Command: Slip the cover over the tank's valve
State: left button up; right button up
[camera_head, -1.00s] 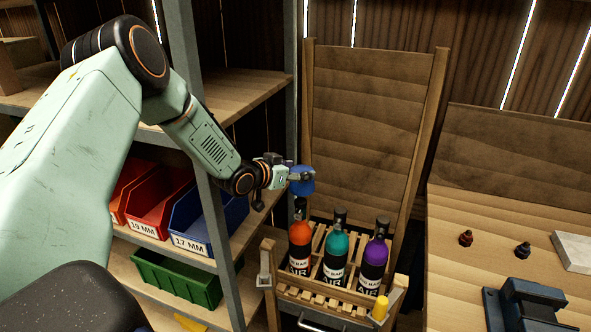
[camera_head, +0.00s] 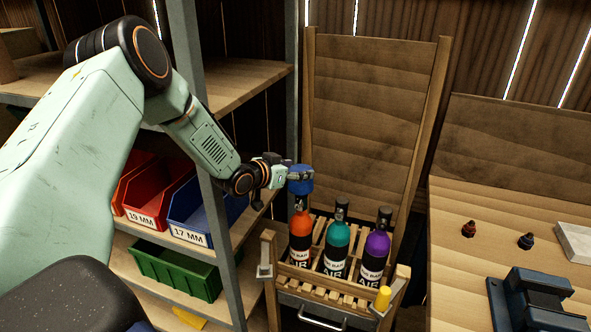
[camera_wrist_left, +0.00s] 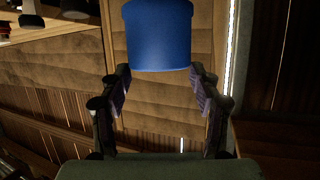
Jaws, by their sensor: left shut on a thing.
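My left gripper (camera_head: 290,178) is shut on a blue cover (camera_head: 301,184), shaped like a short cup. The cover is upright, directly above the orange tank (camera_head: 300,238) in the head view. The tank's dark valve (camera_head: 301,204) shows just below the cover's lower edge. I cannot tell whether the cover touches the valve or sits around its top. In the left wrist view, the cover (camera_wrist_left: 158,36) is at the top, between the tips of my left gripper (camera_wrist_left: 160,85). No tank valve can be made out there. My right gripper is not in view.
A teal tank (camera_head: 336,246) and a purple tank (camera_head: 376,250) stand beside the orange one in a wooden slatted cart (camera_head: 318,296). A metal shelf post (camera_head: 207,130) stands close to my left arm. A workbench (camera_head: 455,270) is at the right.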

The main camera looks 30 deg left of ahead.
aim_at(293, 189)
pick_arm(q)
jog(key=shift+w+d+f, duration=0.1)
jog(key=shift+w+d, duration=0.05)
jog(key=shift+f+b, duration=0.9)
jog(key=shift+f, duration=0.1)
jog(key=shift+f+b, duration=0.6)
jog(key=shift+f, duration=0.15)
jog(key=shift+f, duration=0.1)
jog(key=shift+f, duration=0.15)
jog(key=shift+f+b, duration=0.95)
jog(key=shift+f, duration=0.05)
